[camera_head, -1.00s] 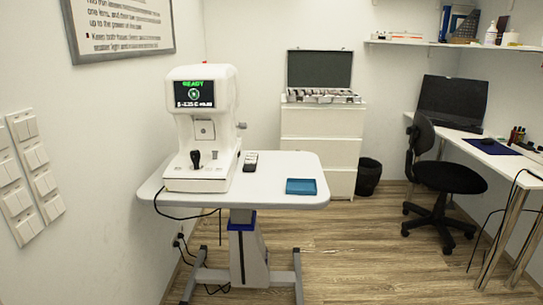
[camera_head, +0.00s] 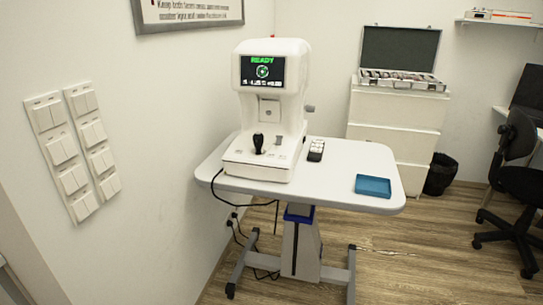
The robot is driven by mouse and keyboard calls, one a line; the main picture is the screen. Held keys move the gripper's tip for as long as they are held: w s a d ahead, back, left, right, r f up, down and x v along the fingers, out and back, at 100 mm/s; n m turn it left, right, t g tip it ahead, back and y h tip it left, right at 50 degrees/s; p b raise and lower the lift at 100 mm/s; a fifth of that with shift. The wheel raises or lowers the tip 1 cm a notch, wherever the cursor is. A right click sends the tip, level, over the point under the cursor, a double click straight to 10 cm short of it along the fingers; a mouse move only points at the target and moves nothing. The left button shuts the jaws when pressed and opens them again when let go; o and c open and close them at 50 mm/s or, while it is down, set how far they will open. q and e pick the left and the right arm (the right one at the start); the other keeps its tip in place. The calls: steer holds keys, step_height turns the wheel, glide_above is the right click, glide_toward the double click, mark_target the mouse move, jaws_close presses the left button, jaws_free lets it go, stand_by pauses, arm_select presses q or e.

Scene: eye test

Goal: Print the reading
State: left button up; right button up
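A white eye-testing machine (camera_head: 268,110) stands upright on the left half of a white table (camera_head: 345,155). Its dark screen (camera_head: 263,72) is lit, with green "READY" at the top, a round green mark below it and a line of figures too small to read. A black joystick (camera_head: 258,143) rises from its base, with a small grey knob to the right of it. A small panel (camera_head: 269,110) sits below the screen. Neither of my grippers is in view.
A black-and-white keypad-like device (camera_head: 316,150) and a blue tray (camera_head: 373,186) lie on the table. A black cable hangs off its left edge. Behind are a white cabinet (camera_head: 393,120) with an open lens case, a bin (camera_head: 440,174) and a black chair (camera_head: 516,150). Floor in front is open.

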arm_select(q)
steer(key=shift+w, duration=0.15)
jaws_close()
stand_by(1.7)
